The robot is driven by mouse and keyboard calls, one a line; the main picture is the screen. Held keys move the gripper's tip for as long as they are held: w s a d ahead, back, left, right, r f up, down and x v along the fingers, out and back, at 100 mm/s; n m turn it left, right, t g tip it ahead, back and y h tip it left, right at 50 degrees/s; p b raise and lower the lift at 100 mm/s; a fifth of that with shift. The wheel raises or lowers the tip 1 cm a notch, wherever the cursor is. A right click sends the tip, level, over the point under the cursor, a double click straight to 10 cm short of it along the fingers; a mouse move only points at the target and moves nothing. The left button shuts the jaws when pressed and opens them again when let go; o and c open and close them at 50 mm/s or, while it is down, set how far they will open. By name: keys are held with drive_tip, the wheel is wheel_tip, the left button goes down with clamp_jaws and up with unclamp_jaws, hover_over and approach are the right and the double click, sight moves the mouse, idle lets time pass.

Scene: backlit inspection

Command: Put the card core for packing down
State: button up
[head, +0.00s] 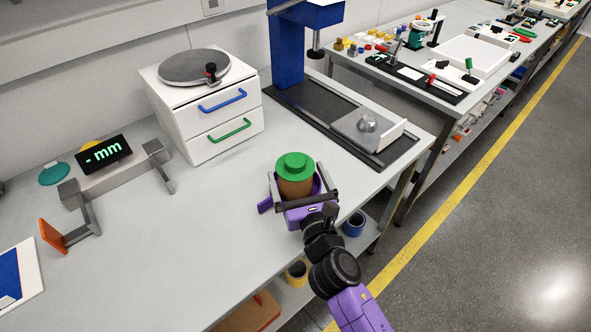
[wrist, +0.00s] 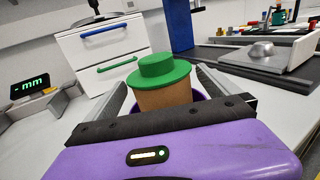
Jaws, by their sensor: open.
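The card core (head: 294,186) is a brown cylinder with a stepped green cap on top. It is upright at the front edge side of the grey workbench (head: 215,225). My purple gripper (head: 298,180) is open around it, one finger on each side. In the wrist view the core (wrist: 165,98) shows between the two fingers, beyond the dark bar of my gripper (wrist: 168,88). Its lower end is hidden by the gripper, so I cannot see its contact with the bench.
A white drawer unit (head: 223,128) with a turntable stands behind. A blue-columned press (head: 288,52) on a dark base is at back right. A measuring gauge with a display (head: 104,153) is at left. Bench between gauge and core is clear.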

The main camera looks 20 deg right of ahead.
drive_tip(key=s, duration=0.3)
drive_tip(key=s+b, duration=0.1)
drive_tip(key=s, duration=0.2)
drive_tip(key=s+a, duration=0.1)
drive_tip(key=s, duration=0.2)
drive_tip(key=shift+s+a, duration=0.1)
drive_tip(key=shift+s, duration=0.25)
drive_tip(key=s+f+m+g+y, duration=0.1)
drive_tip(key=s+f+m, duration=0.2)
drive_tip(key=s+m, duration=0.45)
drive_tip(key=s+f+m+g+y, duration=0.1)
drive_tip(key=s+f+m, duration=0.1)
drive_tip(key=s+m, duration=0.6)
drive_tip(key=s+r+m, duration=0.3)
drive_tip(key=s+m, duration=0.5)
drive_tip(key=m, duration=0.1)
drive_tip(key=s+d+r+m+g, duration=0.1)
drive_tip(key=s+r+m, duration=0.2)
drive_tip(key=s+m, duration=0.5)
drive_tip(key=shift+s+d+r+m, duration=0.15)
drive_tip(key=shift+d+r+m, duration=0.1)
drive_tip(key=shift+m, duration=0.8)
